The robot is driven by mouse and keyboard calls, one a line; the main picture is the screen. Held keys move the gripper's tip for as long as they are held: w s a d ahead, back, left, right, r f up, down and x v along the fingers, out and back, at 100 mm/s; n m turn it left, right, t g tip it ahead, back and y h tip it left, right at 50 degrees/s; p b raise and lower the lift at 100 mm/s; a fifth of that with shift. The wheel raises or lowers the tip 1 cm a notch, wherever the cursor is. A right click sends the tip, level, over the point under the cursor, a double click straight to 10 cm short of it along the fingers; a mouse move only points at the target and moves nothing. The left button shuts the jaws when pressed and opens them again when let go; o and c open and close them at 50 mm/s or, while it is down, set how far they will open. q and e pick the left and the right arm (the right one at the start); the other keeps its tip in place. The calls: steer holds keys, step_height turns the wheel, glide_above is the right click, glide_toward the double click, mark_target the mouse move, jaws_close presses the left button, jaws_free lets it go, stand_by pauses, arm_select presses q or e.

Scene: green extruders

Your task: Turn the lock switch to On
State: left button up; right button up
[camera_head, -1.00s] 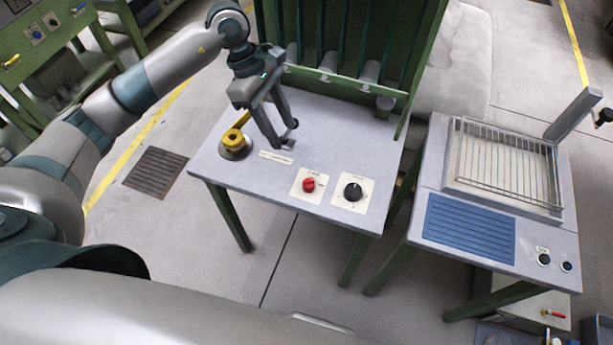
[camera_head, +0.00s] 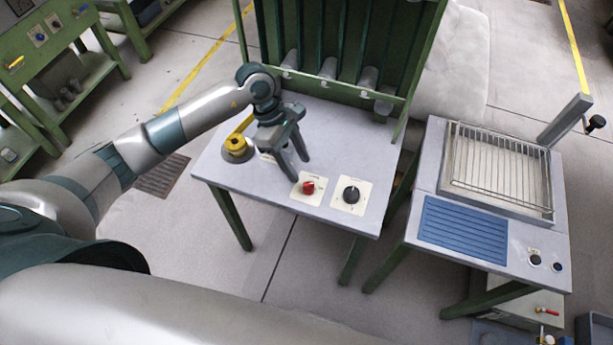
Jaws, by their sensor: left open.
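A red knob (camera_head: 308,187) on a small white plate sits near the front of the grey tabletop (camera_head: 230,180). A black knob (camera_head: 351,195) on a larger white plate sits just right of it. The plate lettering is too small to read, so I cannot tell which knob is the lock switch or its setting. My left gripper (camera_head: 300,169) is open and empty, pointing down, with its fingertips just behind and left of the red knob. I cannot tell whether they touch anything. My right gripper is out of view.
A yellow ring-shaped part (camera_head: 236,143) sits on a round base at the table's left. A green extruder frame (camera_head: 405,85) rises at the back. A second table at right carries a wire rack (camera_head: 500,175) and a blue slatted panel (camera_head: 462,230).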

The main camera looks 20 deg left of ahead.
mark_target(307, 182)
arm_select(q)
steer(key=p+x, duration=0.2)
steer(key=x, duration=0.5)
steer(key=shift+d+f, duration=0.1)
steer(key=shift+f, duration=0.05)
steer(key=shift+c, duration=0.5)
steer(key=c, duration=0.9)
